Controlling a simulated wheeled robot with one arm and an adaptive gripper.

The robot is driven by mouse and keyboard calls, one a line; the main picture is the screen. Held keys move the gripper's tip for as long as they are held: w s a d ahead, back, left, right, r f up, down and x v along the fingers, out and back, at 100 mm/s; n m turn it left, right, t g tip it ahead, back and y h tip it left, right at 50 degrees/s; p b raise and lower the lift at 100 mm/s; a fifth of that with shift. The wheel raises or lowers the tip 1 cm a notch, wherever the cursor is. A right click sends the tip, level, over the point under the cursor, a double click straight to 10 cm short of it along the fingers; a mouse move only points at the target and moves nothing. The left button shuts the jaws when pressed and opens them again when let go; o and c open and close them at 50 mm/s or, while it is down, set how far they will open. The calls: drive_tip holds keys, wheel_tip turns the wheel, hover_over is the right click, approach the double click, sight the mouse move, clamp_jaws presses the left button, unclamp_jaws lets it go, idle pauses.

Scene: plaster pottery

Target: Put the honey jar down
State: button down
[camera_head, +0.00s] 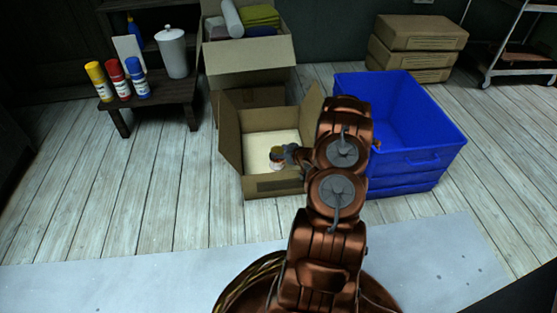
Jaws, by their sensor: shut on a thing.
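The honey jar (276,159) is small, with a yellowish top and a pale, reddish side. It shows over the open cardboard box (244,188), near the right part of its opening. My gripper (286,155) comes in from the right and is shut on the jar. My arm covers part of the box's right side. I cannot tell whether the jar touches the box floor or hangs above it.
A blue bin (425,125) stands right of the box. Another cardboard box (250,62) with cloths stands behind. A dark low table (165,97) at left holds several bottles and a white canister (172,52). Stacked closed boxes (418,35) are at back right. Floor at left is clear.

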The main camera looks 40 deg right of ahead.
wheel_tip(320, 180, down, 3)
drive_tip(key=shift+r+b, duration=0.1)
drive_tip(key=shift+b, duration=0.45)
drive_tip(key=shift+a+f+p, duration=0.1)
drive_tip(key=shift+f+p, duration=0.25)
drive_tip(key=shift+f, duration=0.1)
